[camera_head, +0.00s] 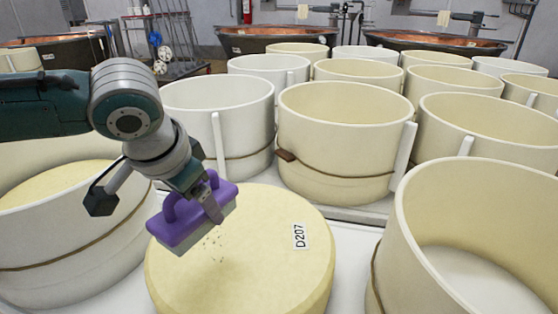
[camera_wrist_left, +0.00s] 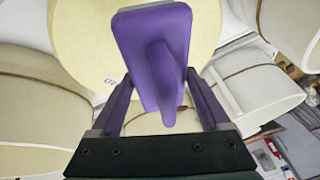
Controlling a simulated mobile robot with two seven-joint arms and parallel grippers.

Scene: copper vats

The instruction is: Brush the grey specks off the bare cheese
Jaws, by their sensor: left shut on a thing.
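The bare cheese (camera_head: 265,265) is a pale yellow wheel with a white D207 label (camera_head: 299,236), lying on the white table in the head view. It also shows in the left wrist view (camera_wrist_left: 75,40). Small grey specks (camera_head: 213,245) show on its top, left of the label. My left gripper (camera_head: 196,200) is shut on the handle of a purple brush (camera_head: 180,232). The brush is tilted over the cheese's upper left part, and I cannot tell whether its bristles touch. In the left wrist view the brush (camera_wrist_left: 150,50) sits between the fingers. My right gripper is not in view.
A mould holding another cheese (camera_head: 60,185) stands at the left. An empty cream mould (camera_head: 420,235) stands close at the right. Several white and cream moulds (camera_head: 345,130) fill the table behind. Copper vats (camera_head: 270,38) stand farther back.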

